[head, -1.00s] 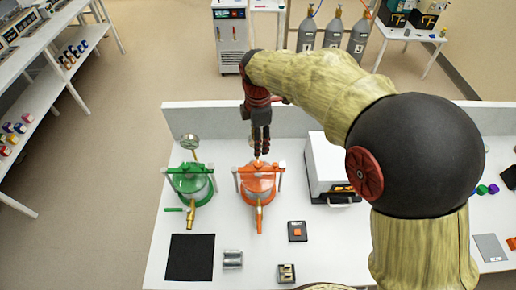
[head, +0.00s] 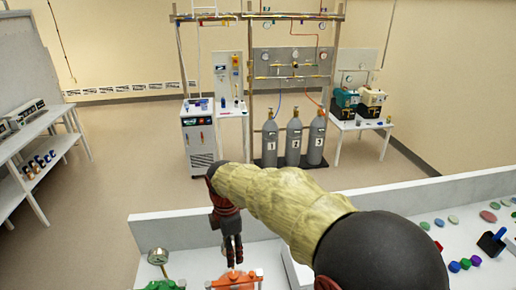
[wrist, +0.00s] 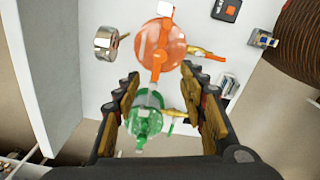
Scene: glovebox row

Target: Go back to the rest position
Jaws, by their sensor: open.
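My gripper (head: 233,256) hangs pointing down over the white bench in the head view, close to the orange vessel (head: 236,280) at the bottom edge. In the wrist view my gripper (wrist: 163,105) is open, its two fingers wide apart with nothing held between them. The orange vessel (wrist: 172,50) lies beyond the fingertips in the wrist view, and the green vessel (wrist: 143,122) shows between the fingers. Only the tops of both vessels show in the head view, the green vessel (head: 160,286) being left of the orange one.
A round gauge (head: 158,256) stands behind the green vessel. The bench's low back wall (head: 400,200) runs behind my arm. Several grey gas cylinders (head: 293,140) and a white cabinet (head: 200,140) stand beyond it. A black block with a blue handle (head: 491,243) is at right.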

